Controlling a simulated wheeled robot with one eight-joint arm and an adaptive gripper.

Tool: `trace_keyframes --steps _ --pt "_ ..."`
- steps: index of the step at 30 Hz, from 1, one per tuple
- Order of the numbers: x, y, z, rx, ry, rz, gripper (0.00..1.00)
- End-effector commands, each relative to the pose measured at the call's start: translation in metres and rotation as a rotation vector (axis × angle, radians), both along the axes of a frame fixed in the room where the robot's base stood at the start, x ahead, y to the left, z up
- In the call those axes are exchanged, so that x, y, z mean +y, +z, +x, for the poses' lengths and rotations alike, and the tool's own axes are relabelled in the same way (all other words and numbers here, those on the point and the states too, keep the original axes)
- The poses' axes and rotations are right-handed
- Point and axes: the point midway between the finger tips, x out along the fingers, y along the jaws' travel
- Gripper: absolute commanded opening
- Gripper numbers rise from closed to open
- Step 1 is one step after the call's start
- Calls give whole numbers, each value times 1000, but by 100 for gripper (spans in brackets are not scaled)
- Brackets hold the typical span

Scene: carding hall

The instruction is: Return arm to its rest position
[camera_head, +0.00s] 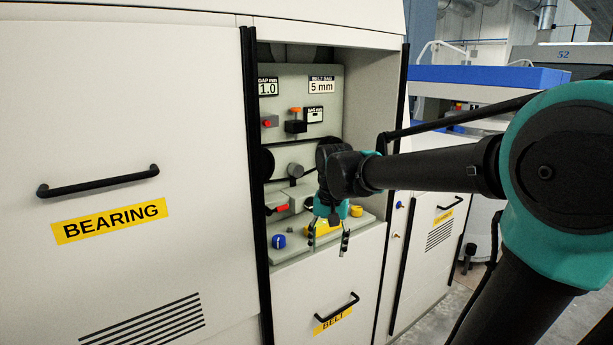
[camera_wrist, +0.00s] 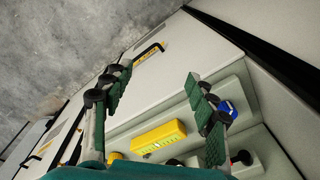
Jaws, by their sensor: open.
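My gripper (camera_head: 328,240) hangs from the end of my arm, pointing down in front of the open bay of the machine. Its fingers are spread apart with nothing between them. In the wrist view the gripper (camera_wrist: 160,90) is also open. A yellow block (camera_wrist: 158,137) lies on the grey ledge below and between the fingers. In the head view this yellow block (camera_head: 322,228) is partly hidden behind the gripper. A blue knob (camera_head: 279,241) sits on the ledge front left of the gripper, and the right finger partly covers it in the wrist view.
The white BEARING door (camera_head: 110,120) with a black handle (camera_head: 98,181) stands shut at left. The BELT panel (camera_head: 290,290) is below the bay and its handle (camera_head: 337,307) juts out. Bay panels carry gauges and small red and orange knobs. Concrete floor (camera_wrist: 80,40) is clear in front.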

Motion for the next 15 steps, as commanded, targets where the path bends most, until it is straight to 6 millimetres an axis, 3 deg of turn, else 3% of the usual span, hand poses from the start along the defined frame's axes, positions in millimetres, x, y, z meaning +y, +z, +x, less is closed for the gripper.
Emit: trace_keyframes --steps 8,12,15 --pt "-66 -75 -37 -117 78 -2 58" --pt "-105 -124 -76 -202 137 -29 58" --pt "-122 -148 -99 -247 173 -52 58"
